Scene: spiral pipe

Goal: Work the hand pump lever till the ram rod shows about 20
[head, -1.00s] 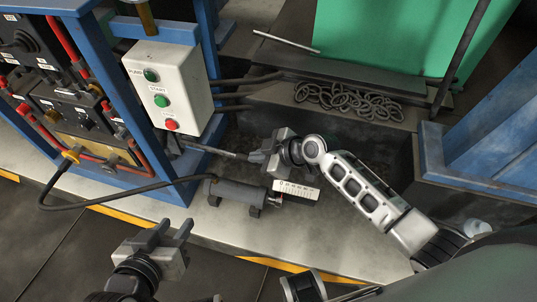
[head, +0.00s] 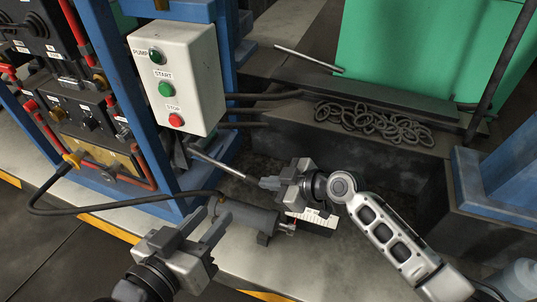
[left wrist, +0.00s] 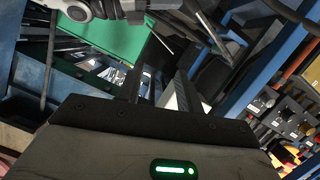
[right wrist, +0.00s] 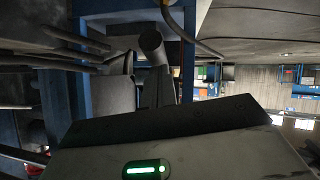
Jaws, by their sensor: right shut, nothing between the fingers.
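The hand pump lever (head: 222,164) is a thin grey rod slanting down to the right from beside the blue frame. My right gripper (head: 268,184) is shut and empty at the lever's free end; I cannot tell if they touch. A round dark bar end (right wrist: 152,42) shows by its fingers in the right wrist view. The ram (head: 245,215) is a dark cylinder lying below the right gripper. A short piece of its rod (head: 286,228) shows beside a white scale (head: 312,219), whose figures I cannot read. My left gripper (head: 202,230) is open and empty, in front of the ram.
A white box (head: 176,78) with pump lamp, start and stop buttons hangs on the blue frame (head: 92,75). A black hose (head: 105,208) loops from the panel to the ram. A chain (head: 375,122) lies at the back. A blue post (head: 500,170) stands at right.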

